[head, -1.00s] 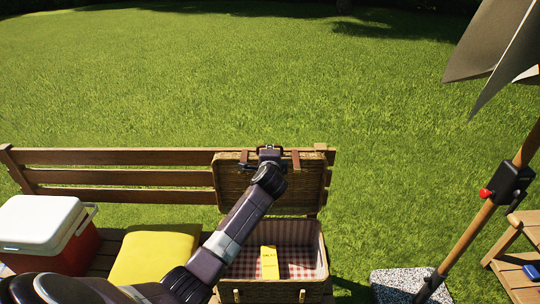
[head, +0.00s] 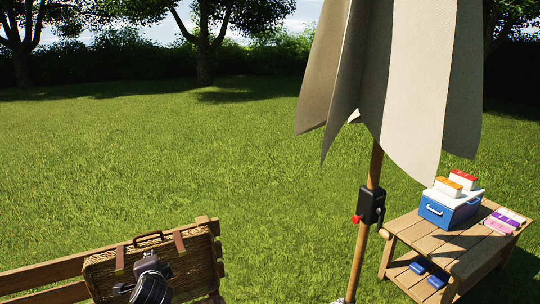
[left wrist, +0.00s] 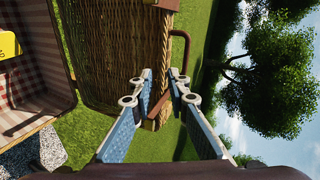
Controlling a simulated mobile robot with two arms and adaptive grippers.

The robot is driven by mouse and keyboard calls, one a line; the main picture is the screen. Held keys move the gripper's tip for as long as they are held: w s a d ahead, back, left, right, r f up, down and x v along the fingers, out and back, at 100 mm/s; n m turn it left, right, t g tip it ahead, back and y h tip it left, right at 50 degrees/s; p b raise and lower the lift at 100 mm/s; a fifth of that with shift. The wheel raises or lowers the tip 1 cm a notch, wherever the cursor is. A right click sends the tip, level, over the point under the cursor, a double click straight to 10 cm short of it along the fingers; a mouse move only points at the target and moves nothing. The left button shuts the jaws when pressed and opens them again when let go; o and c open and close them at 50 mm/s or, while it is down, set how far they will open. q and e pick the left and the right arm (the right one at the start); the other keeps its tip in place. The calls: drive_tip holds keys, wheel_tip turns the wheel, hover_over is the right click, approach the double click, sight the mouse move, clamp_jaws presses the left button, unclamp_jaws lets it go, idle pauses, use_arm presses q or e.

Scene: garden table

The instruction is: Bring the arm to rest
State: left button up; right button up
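My left gripper (left wrist: 161,75) is in the left wrist view with its two fingers apart and nothing seen held between them. Its fingertips are close to the edge of the wicker basket lid (left wrist: 110,45), near the brown handle (left wrist: 186,50); I cannot tell whether they touch it. The lid stands raised. It also shows in the head view at the lower left (head: 95,272), with my left arm's end in front of it. Part of the basket's checked lining (left wrist: 30,60) shows, with a yellow item (left wrist: 8,45) cut off by the frame. My right gripper is out of view.
A wooden bench (head: 45,275) is behind the lid. A closed parasol (head: 395,90) on a pole (head: 360,250) stands to the right. Further right, a wooden side table (head: 410,232) holds a blue cooler (head: 450,208) and several boxes. Open lawn lies beyond.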

use_arm(q)
drive_tip(key=s+d+f+n+g+h, duration=0.2)
drive_tip(key=s+d+f, duration=0.35)
drive_tip(key=s, duration=0.45)
drive_tip(key=s+d+f+n+g+h, duration=0.1)
drive_tip(key=s+d+f+n+g, duration=0.15)
drive_tip(key=s+d+f, duration=0.6)
drive_tip(key=s+d+r+n+g+h, duration=0.1)
drive_tip(key=s+d+n+g+h, duration=0.15)
drive_tip(key=s, duration=0.95)
drive_tip(key=s+d+r+n+g+h, duration=0.1)
drive_tip(key=s+d+n, duration=0.15)
drive_tip(key=s, duration=0.85)
wheel_tip(320, 180, down, 27)
drive_tip(key=s+g+b, duration=0.1)
drive_tip(key=s+a+f+m+g+b, duration=0.1)
drive_tip(key=s+a+f, duration=0.2)
drive_tip(key=s+f, duration=1.4)
drive_tip(key=shift+s+f, duration=0.3)
drive_tip(key=shift+f, duration=0.3)
